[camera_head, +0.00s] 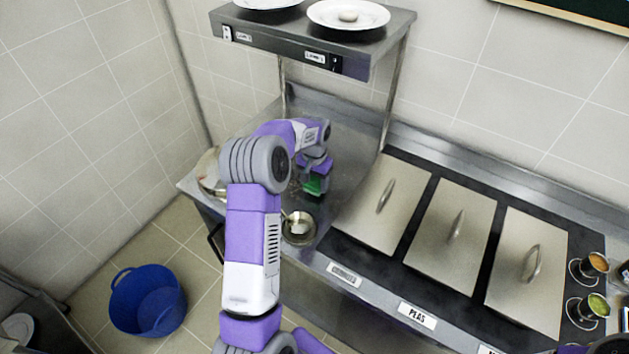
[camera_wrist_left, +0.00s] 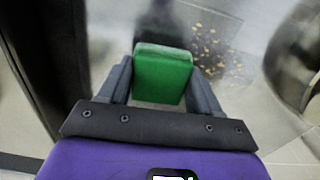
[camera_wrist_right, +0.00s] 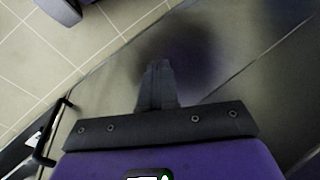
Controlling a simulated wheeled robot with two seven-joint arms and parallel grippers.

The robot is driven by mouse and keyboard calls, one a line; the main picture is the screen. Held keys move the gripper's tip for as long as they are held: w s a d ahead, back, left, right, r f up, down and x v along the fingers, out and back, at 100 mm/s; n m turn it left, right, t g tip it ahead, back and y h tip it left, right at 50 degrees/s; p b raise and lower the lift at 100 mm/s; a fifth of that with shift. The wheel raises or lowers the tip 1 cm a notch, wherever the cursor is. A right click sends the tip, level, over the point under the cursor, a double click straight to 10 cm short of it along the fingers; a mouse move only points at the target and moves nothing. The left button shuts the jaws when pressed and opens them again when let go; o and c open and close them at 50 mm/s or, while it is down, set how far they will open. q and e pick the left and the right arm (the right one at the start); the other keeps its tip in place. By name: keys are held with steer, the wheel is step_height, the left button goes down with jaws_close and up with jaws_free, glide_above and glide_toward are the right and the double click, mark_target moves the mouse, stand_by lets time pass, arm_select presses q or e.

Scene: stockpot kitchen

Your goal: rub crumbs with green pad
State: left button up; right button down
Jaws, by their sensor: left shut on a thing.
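The green pad (camera_wrist_left: 163,74) is held between the two fingers of my left gripper (camera_wrist_left: 160,85) in the left wrist view. In the head view the pad (camera_head: 316,185) shows below my left gripper (camera_head: 314,172), over the steel counter left of the lidded bins. Tan crumbs (camera_wrist_left: 209,50) lie scattered on the counter just beyond and right of the pad; I cannot tell whether the pad touches the counter. My right gripper (camera_wrist_right: 158,85) shows only in its own wrist view, with its fingers together and nothing between them.
A small metal bowl (camera_head: 299,228) stands near the counter's front edge. Lidded bins (camera_head: 383,207) fill the counter to the right. A raised shelf (camera_head: 283,44) with white plates (camera_head: 348,14) is above. A blue basket (camera_head: 147,300) is on the floor.

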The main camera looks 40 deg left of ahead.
arm_select(q)
steer(key=shift+f+b, duration=0.6)
steer(key=shift+f, duration=0.45)
stand_by(0.4)
